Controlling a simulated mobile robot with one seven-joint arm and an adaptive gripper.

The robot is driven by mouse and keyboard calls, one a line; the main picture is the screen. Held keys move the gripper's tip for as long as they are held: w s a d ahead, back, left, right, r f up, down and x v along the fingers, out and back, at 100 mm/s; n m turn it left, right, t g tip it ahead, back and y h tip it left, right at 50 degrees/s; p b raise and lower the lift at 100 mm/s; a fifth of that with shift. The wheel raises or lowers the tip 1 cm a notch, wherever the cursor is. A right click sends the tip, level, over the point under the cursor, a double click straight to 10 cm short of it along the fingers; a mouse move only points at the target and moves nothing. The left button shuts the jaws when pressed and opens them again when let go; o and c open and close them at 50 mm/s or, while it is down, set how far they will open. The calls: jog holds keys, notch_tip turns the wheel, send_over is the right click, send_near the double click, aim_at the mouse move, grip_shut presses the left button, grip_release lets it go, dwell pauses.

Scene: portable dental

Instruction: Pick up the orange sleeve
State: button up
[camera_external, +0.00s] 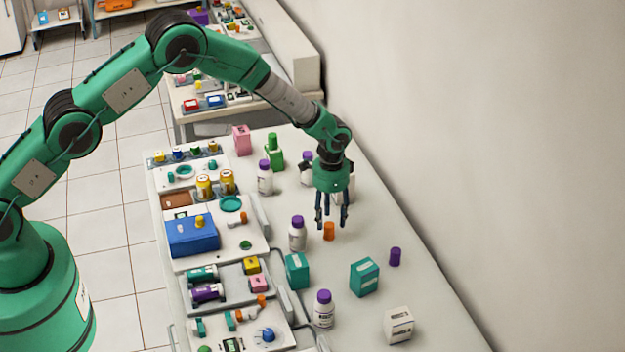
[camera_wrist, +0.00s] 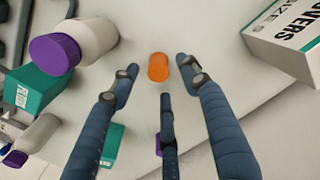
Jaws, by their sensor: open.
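The orange sleeve (camera_external: 329,231) is a small cylinder standing on the white table, below and just beside my gripper in the external view. It also shows in the wrist view (camera_wrist: 158,67), beyond the fingertips and near the middle between them. My gripper (camera_external: 331,222) points down with its dark fingers spread. In the wrist view my gripper (camera_wrist: 164,82) is open, with nothing between its fingers. The sleeve appears apart from the fingers, though the remaining height is hard to judge.
A white bottle with a purple cap (camera_external: 297,234) stands close left of the sleeve. Teal boxes (camera_external: 364,278) (camera_external: 297,270), a purple cylinder (camera_external: 395,257) and a white box (camera_external: 398,325) stand nearer the camera. Trays with a blue box (camera_external: 193,235) line the left side. The wall borders the right.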

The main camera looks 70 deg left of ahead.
aim_at(330, 224)
jog(key=shift+f, duration=2.6)
jog(key=shift+c, duration=0.5)
jog(key=c, duration=0.7)
